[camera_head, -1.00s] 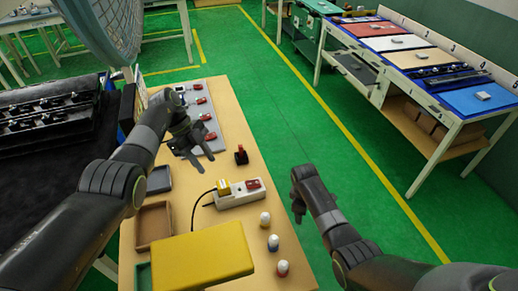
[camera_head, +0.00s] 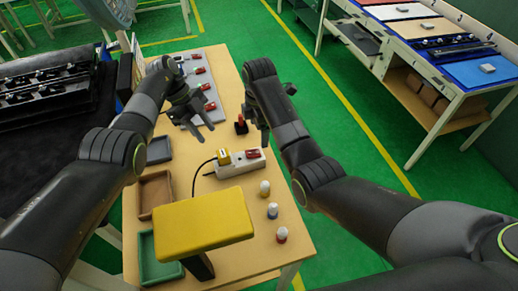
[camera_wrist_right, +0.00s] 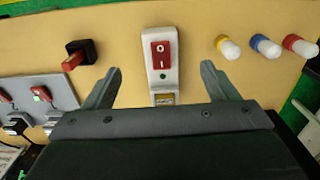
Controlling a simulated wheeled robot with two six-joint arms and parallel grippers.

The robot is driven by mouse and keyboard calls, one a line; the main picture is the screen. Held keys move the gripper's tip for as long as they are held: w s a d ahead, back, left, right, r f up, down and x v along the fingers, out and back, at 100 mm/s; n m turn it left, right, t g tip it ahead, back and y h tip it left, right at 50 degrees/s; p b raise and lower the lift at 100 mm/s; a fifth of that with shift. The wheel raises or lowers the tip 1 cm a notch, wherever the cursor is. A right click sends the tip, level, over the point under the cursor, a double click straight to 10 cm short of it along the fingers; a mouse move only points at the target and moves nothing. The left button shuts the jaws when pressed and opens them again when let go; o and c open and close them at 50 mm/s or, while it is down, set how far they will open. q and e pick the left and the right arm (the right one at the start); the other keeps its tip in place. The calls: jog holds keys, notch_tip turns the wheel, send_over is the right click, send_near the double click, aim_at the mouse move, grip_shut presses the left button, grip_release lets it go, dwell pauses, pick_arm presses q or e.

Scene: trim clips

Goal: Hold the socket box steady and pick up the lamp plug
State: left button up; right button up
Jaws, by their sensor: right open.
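The white socket box (camera_head: 236,168) lies on the tan table, with a red rocker switch at one end. A yellow plug (camera_head: 224,157) with a black cord sits at its other end. In the right wrist view the socket box (camera_wrist_right: 163,78) appears between my fingertips, and the yellow plug (camera_wrist_right: 164,99) is partly hidden by the gripper body. My right gripper (camera_wrist_right: 157,72) is open and empty above the table; it also shows in the head view (camera_head: 265,135) near the table's right edge. My left gripper (camera_head: 203,130) is open and empty above the table, farther back than the box.
A black and red block (camera_head: 241,125) stands near my right gripper. Several red switches line a grey panel (camera_head: 211,105). A yellow lamp head (camera_head: 205,223) overhangs the near table. Brown (camera_head: 155,192) and green trays lie left.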

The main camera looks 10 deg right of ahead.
aim_at(259, 152)
notch_tip(259, 152, down, 13)
jog(key=shift+f, duration=0.2)
dwell(0.3)
jog(key=shift+c, duration=0.3)
jog(key=c, duration=1.2)
